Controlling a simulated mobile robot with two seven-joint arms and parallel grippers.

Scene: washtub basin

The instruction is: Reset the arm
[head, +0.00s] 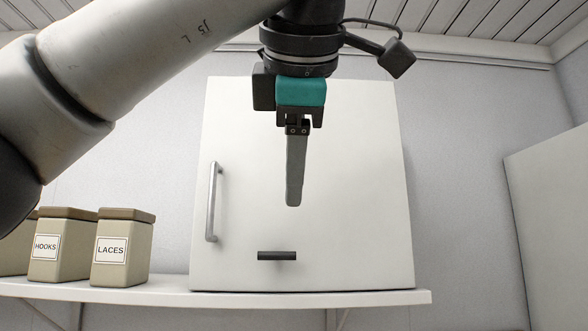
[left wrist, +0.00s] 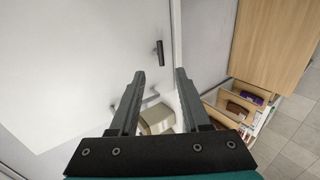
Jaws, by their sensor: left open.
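My left gripper (head: 294,192) hangs down from the top in the head view, in front of a white cabinet (head: 350,190). Its fingers line up edge-on there. In the left wrist view the two fingers (left wrist: 160,74) stand apart with nothing between their tips, so it is open and empty. My left arm reaches in from the upper left. My right gripper is in neither view.
The cabinet has a metal bar handle (head: 213,202) and a dark handle (head: 277,256). It stands on a white shelf (head: 160,291) beside a LACES canister (head: 123,250) and a HOOKS canister (head: 62,247). A wooden cabinet (left wrist: 280,45) appears in the left wrist view.

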